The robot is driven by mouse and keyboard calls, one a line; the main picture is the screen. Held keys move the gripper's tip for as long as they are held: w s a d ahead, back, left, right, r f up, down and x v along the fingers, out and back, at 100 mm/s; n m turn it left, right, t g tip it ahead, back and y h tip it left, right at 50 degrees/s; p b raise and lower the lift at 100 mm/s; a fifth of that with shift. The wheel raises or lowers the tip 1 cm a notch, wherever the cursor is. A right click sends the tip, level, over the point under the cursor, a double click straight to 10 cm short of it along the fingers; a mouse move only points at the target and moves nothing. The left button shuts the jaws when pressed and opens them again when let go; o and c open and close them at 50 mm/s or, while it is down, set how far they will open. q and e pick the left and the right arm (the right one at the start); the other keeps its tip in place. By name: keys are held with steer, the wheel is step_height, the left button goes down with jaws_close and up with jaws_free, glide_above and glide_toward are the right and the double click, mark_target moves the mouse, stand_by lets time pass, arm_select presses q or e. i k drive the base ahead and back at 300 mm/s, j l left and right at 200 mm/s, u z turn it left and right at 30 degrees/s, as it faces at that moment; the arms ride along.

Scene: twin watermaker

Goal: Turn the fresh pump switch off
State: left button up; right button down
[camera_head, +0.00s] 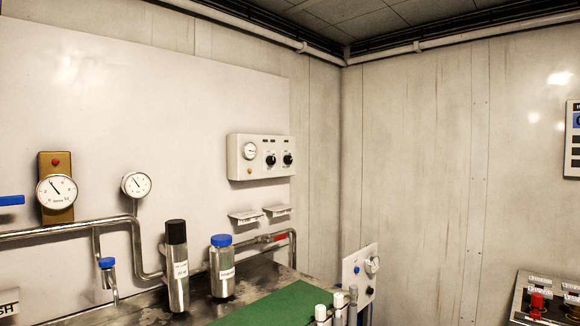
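I cannot tell which control is the fresh pump switch, as the labels are too small to read. A white control box (262,157) on the left wall has a round gauge (249,151) and two black rotary knobs, a left knob (270,160) and a right knob (288,159). Small dark labels sit above the knobs. A red-knobbed panel (545,300) is at the lower right, cut by the frame edge. A small white upright panel (359,282) carries a round white fitting (372,265). Neither of my grippers is in view.
A steel counter (140,308) with a green mat (275,306) holds a black-capped cylinder (177,265) and a blue-capped jar (222,268). Pipes (75,229) and gauges (57,191) line the left wall. The right wall's middle is bare.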

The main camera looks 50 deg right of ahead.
mark_target(288, 158)
steer(key=k+z, duration=0.15)
steer(key=z, duration=0.25)
steer(key=k+z, duration=0.15)
steer(key=z, duration=0.3)
